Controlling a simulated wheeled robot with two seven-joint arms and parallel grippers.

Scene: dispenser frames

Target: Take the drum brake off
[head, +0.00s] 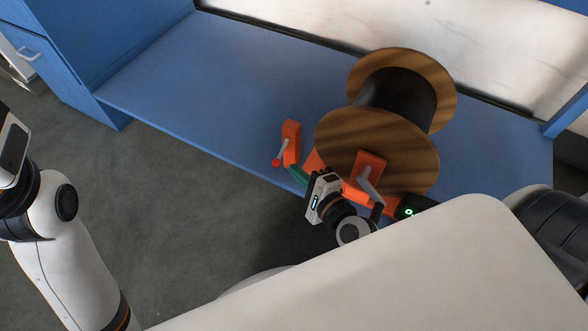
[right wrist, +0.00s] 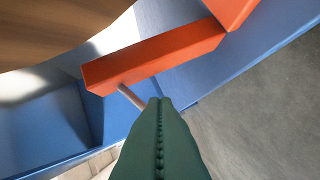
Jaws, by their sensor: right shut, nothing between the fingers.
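The drum (head: 376,147) is a reel with two wooden flanges and black cable wound between them, on the blue bench. To its left an orange post (head: 291,138) carries a grey brake lever (head: 284,149) with a red knob (head: 276,162). My right gripper (head: 294,170) has green fingers, shut and empty, just below the post and right of the knob. In the right wrist view the shut fingertips (right wrist: 158,102) overlap the grey rod (right wrist: 133,97) under the orange bar (right wrist: 155,57); I cannot tell whether they touch. The knob is not visible there. My left fingers are out of view.
An orange bracket (head: 369,165) with a grey part stands at the drum's near face. A black box with a green display (head: 410,211) sits to its right. The blue bench top (head: 205,85) is clear on the left. Grey floor (head: 150,200) lies in front.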

